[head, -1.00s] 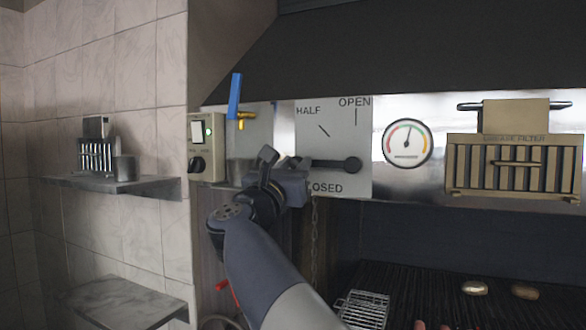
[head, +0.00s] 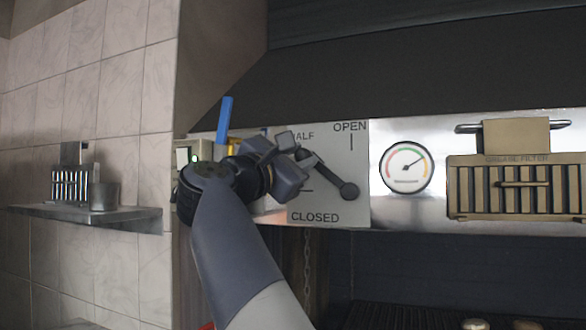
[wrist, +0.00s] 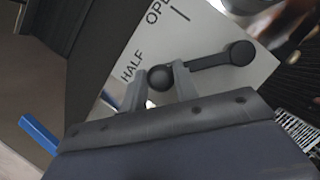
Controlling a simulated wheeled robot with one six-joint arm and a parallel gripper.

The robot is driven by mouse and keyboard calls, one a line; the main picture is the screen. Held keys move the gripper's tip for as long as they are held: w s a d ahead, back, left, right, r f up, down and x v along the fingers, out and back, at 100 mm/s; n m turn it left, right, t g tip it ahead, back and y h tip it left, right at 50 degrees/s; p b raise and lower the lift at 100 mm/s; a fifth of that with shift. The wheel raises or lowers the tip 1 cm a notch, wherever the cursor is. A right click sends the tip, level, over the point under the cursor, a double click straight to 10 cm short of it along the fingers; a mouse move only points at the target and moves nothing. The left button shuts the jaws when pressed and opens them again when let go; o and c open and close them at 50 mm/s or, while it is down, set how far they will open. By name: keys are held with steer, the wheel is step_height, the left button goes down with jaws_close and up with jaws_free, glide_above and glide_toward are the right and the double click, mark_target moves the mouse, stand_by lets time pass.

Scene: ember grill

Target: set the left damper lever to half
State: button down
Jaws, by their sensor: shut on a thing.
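The left damper lever (head: 331,176) is a dark bar on a pale plate (head: 350,215) marked HALF, OPEN and CLOSED. It slants up and left from its round pivot (head: 349,191), toward the HALF side. My gripper (head: 291,161) is shut on the lever's ball knob, covering that end and part of the HALF lettering in the head view. In the wrist view the knob (wrist: 160,78) sits between the two fingers (wrist: 160,88), close to the word HALF. The HALF tick itself is hidden; the CLOSED tick shows below the lever.
A round gauge (head: 406,167) and a slatted grease filter (head: 515,188) are to the right. A blue-handled valve (head: 224,120) and a switch box (head: 185,156) are just left of my gripper. A steel shelf (head: 120,215) is on the tiled wall. The hood overhangs above.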

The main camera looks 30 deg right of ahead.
steer(key=shift+s+d+r+m, duration=0.25)
steer(key=shift+r+m, duration=0.15)
steer(key=shift+m, duration=0.3)
steer(key=c, duration=1.1)
jaws_free()
steer(key=shift+c, duration=0.2)
steer(key=shift+a, duration=0.1)
steer(key=b+v, duration=0.4)
steer(key=v, duration=0.6)
steer(key=shift+a, duration=0.4)
steer(key=shift+d, duration=0.1)
